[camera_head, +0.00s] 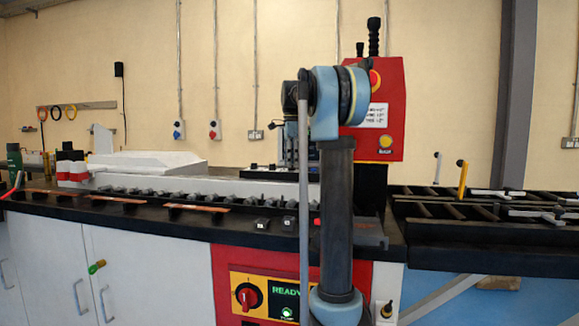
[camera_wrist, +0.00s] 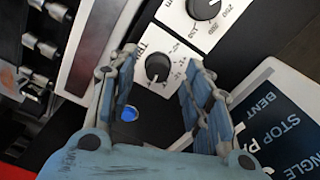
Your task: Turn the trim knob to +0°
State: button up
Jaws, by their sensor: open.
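The trim knob (camera_wrist: 158,68) is a small dark round knob on a white plate lettered "TRIM" in the wrist view. A small light mark shows near its lower edge, but I cannot read which scale number it points to. My gripper (camera_wrist: 162,60) is open, with one blue-grey finger on each side of the knob. The fingers appear apart from the knob; how far the tips are above the panel is unclear. In the head view my own arm hides the knob and most of the gripper.
A larger dial knob (camera_wrist: 203,8) with a numbered scale sits just above the trim plate. A blue button (camera_wrist: 128,113) lies below left, and a display panel (camera_wrist: 265,125) is at right. The red control column (camera_head: 391,95) stands behind my arm.

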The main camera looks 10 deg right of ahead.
jog(key=shift+f, duration=0.65)
grip_shut()
